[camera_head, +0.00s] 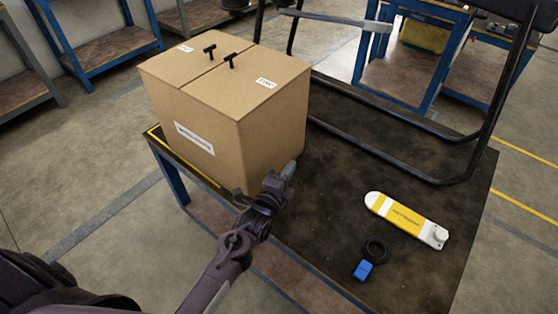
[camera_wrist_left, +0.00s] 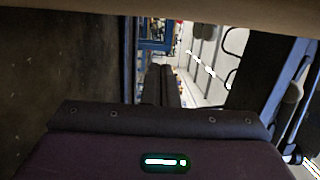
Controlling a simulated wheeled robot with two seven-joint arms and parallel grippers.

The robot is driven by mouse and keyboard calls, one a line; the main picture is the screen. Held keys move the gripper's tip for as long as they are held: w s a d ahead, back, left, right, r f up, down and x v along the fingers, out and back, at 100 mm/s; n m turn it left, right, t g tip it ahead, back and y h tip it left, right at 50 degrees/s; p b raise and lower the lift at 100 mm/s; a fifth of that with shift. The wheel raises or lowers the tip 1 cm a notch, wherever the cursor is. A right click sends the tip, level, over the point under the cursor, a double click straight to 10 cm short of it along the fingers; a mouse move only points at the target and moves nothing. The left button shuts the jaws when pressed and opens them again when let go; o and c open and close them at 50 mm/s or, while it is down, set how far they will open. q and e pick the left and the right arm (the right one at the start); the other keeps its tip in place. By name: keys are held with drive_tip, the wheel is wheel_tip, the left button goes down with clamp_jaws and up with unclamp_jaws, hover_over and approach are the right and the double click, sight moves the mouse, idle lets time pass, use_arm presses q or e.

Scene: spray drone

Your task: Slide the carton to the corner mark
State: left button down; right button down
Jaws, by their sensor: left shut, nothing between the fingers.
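The cardboard carton (camera_head: 230,120) stands upright at the table's left end, with two black T-handles on its lid and white labels. Yellow tape (camera_head: 186,162) runs along the table's left corner and edge beside the carton's base; the carton hides part of it. My left gripper (camera_head: 287,170) is shut and empty, at the carton's lower right near corner; I cannot tell if it touches. In the left wrist view the shut fingers (camera_wrist_left: 160,86) point forward, and a tan band, likely the carton (camera_wrist_left: 170,12), crosses the top. My right gripper is not in view.
The dark tabletop (camera_head: 330,220) holds a yellow and white bar-shaped part (camera_head: 406,219) and a black ring with a blue block (camera_head: 362,270) at right. A black tubular frame (camera_head: 400,165) stands behind the carton. Blue-framed benches (camera_head: 100,50) stand farther back.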

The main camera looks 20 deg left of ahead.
sight(277, 160)
use_arm(q)
drive_tip(key=w+a, duration=0.2)
drive_tip(key=a, duration=0.1)
drive_tip(key=shift+a+p, duration=0.2)
drive_tip(key=shift+p, duration=0.1)
drive_tip(key=shift+a, duration=0.1)
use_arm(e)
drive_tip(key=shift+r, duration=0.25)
